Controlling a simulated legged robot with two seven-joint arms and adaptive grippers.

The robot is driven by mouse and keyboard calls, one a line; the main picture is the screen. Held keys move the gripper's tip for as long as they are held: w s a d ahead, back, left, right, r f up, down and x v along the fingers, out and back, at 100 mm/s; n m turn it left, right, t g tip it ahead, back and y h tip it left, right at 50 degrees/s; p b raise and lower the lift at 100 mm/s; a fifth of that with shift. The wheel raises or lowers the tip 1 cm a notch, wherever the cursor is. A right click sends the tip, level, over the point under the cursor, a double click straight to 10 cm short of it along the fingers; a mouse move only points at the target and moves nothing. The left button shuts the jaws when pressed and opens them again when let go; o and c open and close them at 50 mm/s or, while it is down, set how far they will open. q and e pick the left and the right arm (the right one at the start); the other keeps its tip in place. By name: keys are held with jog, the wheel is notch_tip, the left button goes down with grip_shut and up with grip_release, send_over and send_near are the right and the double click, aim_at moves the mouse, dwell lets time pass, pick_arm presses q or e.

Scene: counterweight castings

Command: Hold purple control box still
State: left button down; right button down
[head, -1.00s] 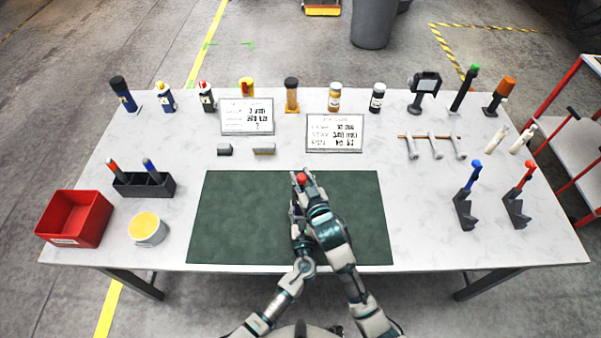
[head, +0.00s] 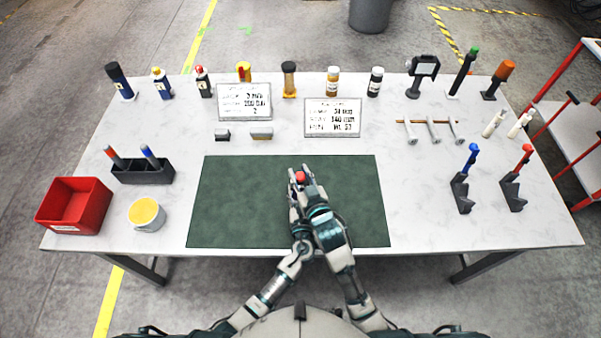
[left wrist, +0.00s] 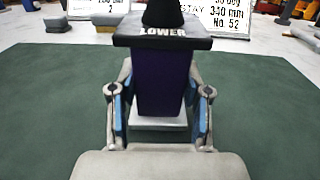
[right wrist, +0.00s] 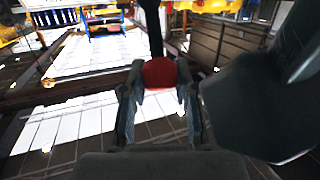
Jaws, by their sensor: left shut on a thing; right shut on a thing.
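The purple control box (left wrist: 162,82) stands upright in the left wrist view, with a black top marked "LOWER" and a pale base under it. My left gripper (left wrist: 158,100) has a finger on each side of it and is shut on it. That red piece (right wrist: 160,73) sits between the fingers in the right wrist view. The box body is hidden in the head view.
The green mat (head: 235,205) is bare around the grippers. Two dark stands (head: 461,192) are at right. Two signs (head: 332,117) and several bottles stand behind.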

pick_arm(q)
jog(key=shift+w+a+r, duration=0.1)
jog(key=shift+w+a, duration=0.05)
pick_arm(e)
jog(key=shift+s+f, duration=0.1)
jog(key=shift+f, duration=0.4)
jog(key=c, duration=1)
grip_release()
pick_arm(q)
jog(key=shift+w, duration=0.1)
pick_arm(e)
jog(key=shift+o, duration=0.8)
jog(key=shift+a, duration=0.1)
jog(key=shift+w+a+r, duration=0.1)
jog(key=shift+w+r, duration=0.05)
jog(key=shift+w, duration=0.05)
jog(key=shift+r, duration=0.1)
pick_arm(q)
jog(key=shift+s+f, duration=0.2)
pick_arm(e)
jog(key=v, duration=1.2)
jog(key=shift+w, duration=0.1)
pick_arm(q)
jog(key=shift+c, duration=2.2)
grip_release()
